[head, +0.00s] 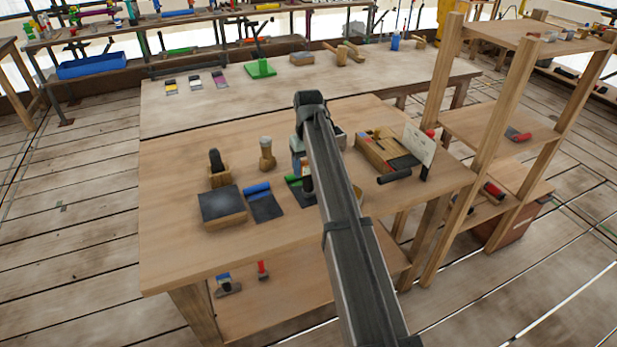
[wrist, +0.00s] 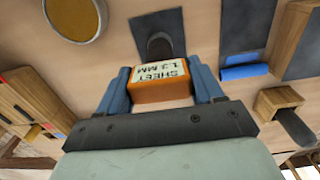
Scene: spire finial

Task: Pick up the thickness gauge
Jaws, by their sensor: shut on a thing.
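The thickness gauge appears to be the orange block (wrist: 163,93) with a pale label reading "SHEET 1.2 MM" in the wrist view. My gripper (wrist: 163,88) is shut on it, with one blue finger on each side. In the head view my gripper (head: 298,160) is over the work table, mostly hidden by my own arm, and I cannot make out the block there. A dark flat plate with a black rounded piece (wrist: 158,32) lies beyond the block. I cannot tell how far the block is above the table.
A blue-handled dark tool (head: 264,203) and a dark-topped wooden block (head: 222,208) lie left on the table (head: 180,250). A wooden mallet-like piece (head: 267,153) stands behind. A wooden tray (head: 375,155) and white card (head: 419,144) are right. The front left tabletop is clear.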

